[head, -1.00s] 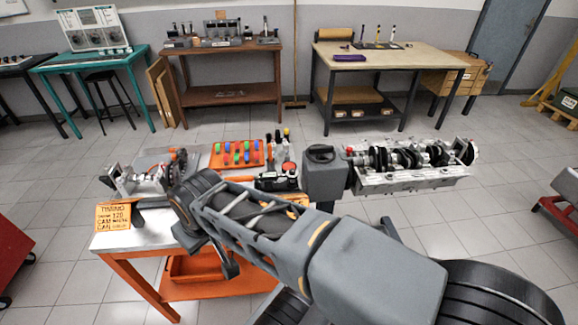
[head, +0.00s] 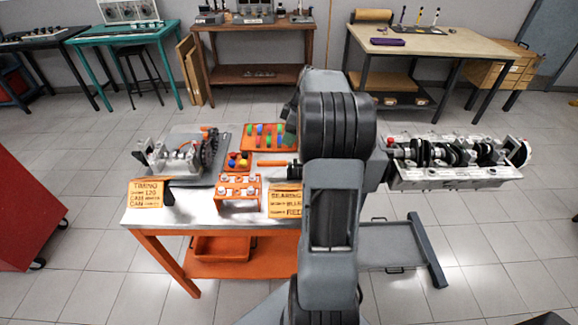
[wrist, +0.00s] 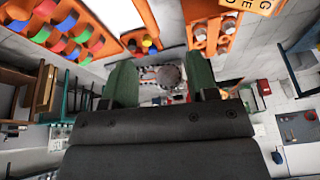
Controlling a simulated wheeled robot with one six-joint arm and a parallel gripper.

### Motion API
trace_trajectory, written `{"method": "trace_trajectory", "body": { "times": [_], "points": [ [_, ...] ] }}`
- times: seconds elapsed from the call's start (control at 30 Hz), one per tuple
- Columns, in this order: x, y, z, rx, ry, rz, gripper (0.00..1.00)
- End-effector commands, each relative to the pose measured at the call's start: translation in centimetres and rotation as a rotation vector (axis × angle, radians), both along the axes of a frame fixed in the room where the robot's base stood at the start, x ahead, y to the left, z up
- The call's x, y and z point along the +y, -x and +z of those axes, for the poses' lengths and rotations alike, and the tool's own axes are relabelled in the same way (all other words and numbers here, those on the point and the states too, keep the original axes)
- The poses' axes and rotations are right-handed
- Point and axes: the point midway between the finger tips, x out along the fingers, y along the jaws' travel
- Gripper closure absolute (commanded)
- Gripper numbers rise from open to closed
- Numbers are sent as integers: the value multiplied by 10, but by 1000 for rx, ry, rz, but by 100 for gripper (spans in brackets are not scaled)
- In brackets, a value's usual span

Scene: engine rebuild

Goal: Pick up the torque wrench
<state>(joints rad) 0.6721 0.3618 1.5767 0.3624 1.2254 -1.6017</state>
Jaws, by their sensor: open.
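I cannot clearly make out the torque wrench. A black bar with an orange end (head: 292,171) lies on the metal-topped bench, just left of my arm in the head view, and may be part of it; my arm hides whatever is further right. My gripper (wrist: 160,80) shows in the wrist view with its two green fingers apart. A grey round thing shows between the fingers, too unclear to name, and I see nothing held. In the head view my arm hides most of the gripper.
The bench (head: 190,212) holds an orange tray of coloured pieces (head: 262,142), a small orange tray (head: 238,165), an orange holder (head: 237,193), a timing assembly (head: 180,157) and yellow signs (head: 149,193). An engine block with crankshaft (head: 450,175) stands right of my arm.

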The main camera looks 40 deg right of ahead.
Motion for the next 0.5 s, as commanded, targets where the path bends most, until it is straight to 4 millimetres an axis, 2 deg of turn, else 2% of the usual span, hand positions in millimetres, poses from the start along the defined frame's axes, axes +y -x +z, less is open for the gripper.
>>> {"method": "trace_trajectory", "body": {
  "times": [0.03,0.1,0.2,0.33,0.5],
  "points": [
    [-13,-1,-8,-10,-8,22,47],
    [-27,-2,-13,-29,-14,60,47],
    [-38,-3,-20,-47,-19,95,47],
    [-40,-7,-36,-57,-25,117,47],
    [-31,-14,-65,-58,-25,121,47]
  ]
}}
